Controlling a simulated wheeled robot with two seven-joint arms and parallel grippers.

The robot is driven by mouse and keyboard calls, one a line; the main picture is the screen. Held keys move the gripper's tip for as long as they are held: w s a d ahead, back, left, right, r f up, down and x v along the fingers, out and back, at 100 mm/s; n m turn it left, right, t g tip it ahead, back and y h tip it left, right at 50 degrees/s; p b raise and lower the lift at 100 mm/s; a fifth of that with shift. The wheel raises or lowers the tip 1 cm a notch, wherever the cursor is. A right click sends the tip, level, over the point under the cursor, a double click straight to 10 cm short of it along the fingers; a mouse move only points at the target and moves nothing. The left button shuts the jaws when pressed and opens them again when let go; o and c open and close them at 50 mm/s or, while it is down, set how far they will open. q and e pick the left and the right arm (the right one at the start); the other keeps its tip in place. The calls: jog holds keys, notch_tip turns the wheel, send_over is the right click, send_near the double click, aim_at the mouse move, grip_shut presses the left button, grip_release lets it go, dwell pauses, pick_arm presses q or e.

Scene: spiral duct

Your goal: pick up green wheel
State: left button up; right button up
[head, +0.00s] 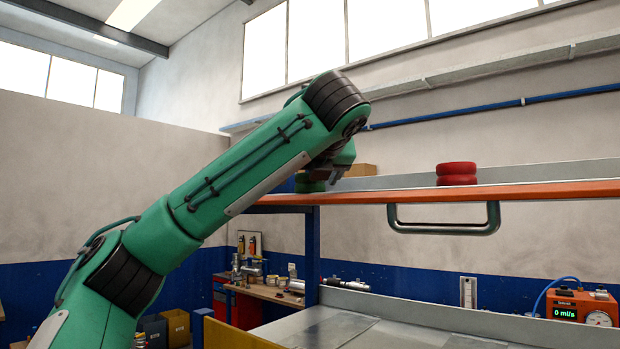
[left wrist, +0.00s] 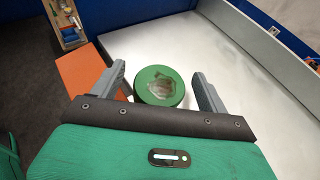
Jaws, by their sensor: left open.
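The green wheel (left wrist: 159,86) lies on the pale shelf top in the left wrist view, between the two grey fingers. In the head view the green wheel (head: 309,186) shows partly behind my left arm, near the left end of the shelf. My left gripper (left wrist: 160,84) is open, with a finger on each side of the wheel. A gap shows on both sides, so the fingers look apart from it. In the head view my left gripper (head: 330,174) is mostly hidden by the arm. My right gripper is in neither view.
The shelf has an orange front edge (head: 430,195) with a grey handle (head: 443,228) below it. Two stacked red wheels (head: 456,174) stand further right. A cardboard-coloured box (head: 361,170) is behind the gripper. A metal worktop (head: 400,335) lies below; the shelf between gripper and red wheels looks clear.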

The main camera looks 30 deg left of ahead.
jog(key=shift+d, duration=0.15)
pick_arm(q)
jog(key=c, duration=1.1)
jog(key=shift+c, duration=0.2)
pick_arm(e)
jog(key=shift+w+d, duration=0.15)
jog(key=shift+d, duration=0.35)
pick_arm(q)
jog(key=shift+r, duration=0.1)
